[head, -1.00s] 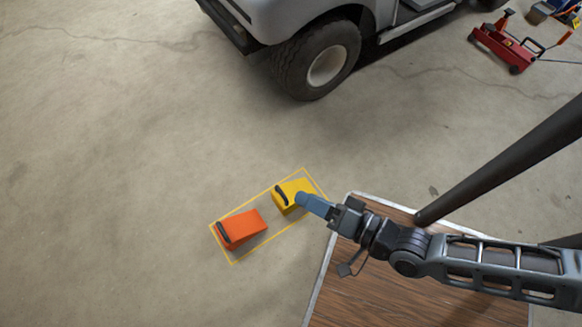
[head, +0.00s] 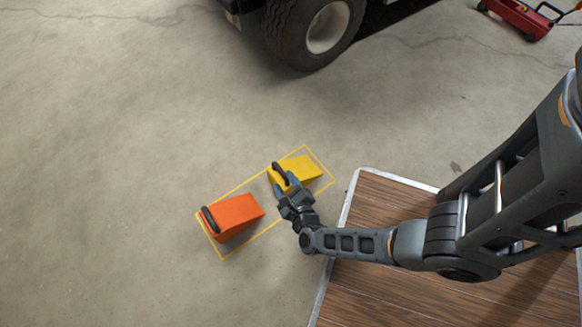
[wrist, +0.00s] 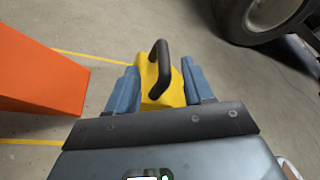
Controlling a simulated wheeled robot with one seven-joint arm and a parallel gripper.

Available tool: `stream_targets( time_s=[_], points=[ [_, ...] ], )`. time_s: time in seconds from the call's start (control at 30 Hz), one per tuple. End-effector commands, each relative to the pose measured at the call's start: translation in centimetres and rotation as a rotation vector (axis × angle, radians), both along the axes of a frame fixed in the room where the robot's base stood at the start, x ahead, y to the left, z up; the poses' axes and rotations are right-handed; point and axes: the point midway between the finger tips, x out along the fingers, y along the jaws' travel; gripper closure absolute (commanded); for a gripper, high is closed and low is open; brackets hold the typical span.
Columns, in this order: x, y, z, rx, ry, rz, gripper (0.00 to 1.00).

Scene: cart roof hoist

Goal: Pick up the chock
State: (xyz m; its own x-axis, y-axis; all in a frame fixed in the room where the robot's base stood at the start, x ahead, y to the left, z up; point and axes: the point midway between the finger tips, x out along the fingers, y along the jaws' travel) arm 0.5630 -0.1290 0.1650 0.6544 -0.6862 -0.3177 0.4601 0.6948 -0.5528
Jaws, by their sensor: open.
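A yellow chock (head: 300,170) with a black loop handle lies on the floor inside a yellow outlined rectangle. An orange chock (head: 236,214) with a black handle lies to its left in the same outline. My gripper (head: 286,180) is open at the handle end of the yellow chock. In the wrist view the blue fingers of my gripper (wrist: 160,88) stand on both sides of the yellow chock (wrist: 172,91), with its black handle (wrist: 159,64) upright between them. The orange chock (wrist: 38,72) shows at the left there. I cannot tell whether the fingers touch the handle.
A cart's wheel (head: 318,32) stands on the floor beyond the outline, and shows at the upper right in the wrist view (wrist: 262,18). A wood-topped platform (head: 365,200) is at the lower right. A red floor jack (head: 518,18) is at the far right. The floor at left is clear.

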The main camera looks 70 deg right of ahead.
Motion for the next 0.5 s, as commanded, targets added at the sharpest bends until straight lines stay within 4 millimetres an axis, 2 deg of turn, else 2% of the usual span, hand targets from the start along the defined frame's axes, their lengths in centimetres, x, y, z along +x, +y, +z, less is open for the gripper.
stream_targets(
  time_s=[0.5],
  points=[
    [3.6, -4.4, -2.3, -0.002, 0.002, 0.003, 0.48]
  ],
)
